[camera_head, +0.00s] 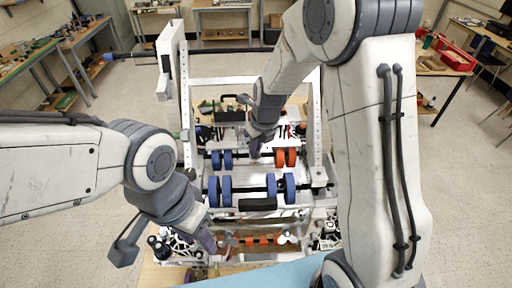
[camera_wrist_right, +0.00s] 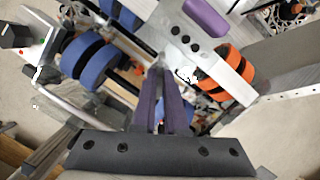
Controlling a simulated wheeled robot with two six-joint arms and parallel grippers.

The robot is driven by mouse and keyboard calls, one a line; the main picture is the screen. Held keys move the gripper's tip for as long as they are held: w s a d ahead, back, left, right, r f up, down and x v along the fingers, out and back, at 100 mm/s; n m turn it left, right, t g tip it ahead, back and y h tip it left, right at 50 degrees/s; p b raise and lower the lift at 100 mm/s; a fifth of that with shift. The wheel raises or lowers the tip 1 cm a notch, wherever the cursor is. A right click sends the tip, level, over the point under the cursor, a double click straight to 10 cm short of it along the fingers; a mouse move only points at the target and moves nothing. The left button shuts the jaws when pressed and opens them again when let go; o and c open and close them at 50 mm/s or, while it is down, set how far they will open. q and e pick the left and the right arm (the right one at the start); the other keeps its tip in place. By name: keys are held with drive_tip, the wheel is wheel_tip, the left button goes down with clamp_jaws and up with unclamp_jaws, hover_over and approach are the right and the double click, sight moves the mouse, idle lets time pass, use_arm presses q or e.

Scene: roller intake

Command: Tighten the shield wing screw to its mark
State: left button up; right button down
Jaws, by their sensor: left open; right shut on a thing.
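The shield wing screw is not clearly visible; my right gripper's fingers hide what they hold. In the head view my right gripper (camera_head: 254,152) points down at the middle of the roller intake (camera_head: 187,100). In the right wrist view its purple fingers (camera_wrist_right: 164,72) are close together at the edge of a light plate (camera_wrist_right: 218,62) with several dark holes. A small white part (camera_wrist_right: 188,74) shows beside the tips; I cannot tell if it is the screw or its mark. My left gripper (camera_head: 206,242) is low at the intake's near left, open, its tips partly hidden.
Blue rollers (camera_head: 271,187) and orange rollers (camera_head: 286,157) sit on shafts around my right gripper. A purple block (camera_wrist_right: 206,17) lies on the plate. White uprights flank the intake. Workbenches (camera_head: 85,32) stand along the walls; the floor between is clear.

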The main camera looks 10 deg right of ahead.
drive_tip(key=c, duration=0.9)
unclamp_jaws()
drive_tip(key=shift+s+f, duration=0.15)
drive_tip(key=shift+f, duration=0.1)
drive_tip(key=shift+r, duration=0.1)
drive_tip(key=shift+r, duration=0.5)
drive_tip(key=shift+v, duration=3.05)
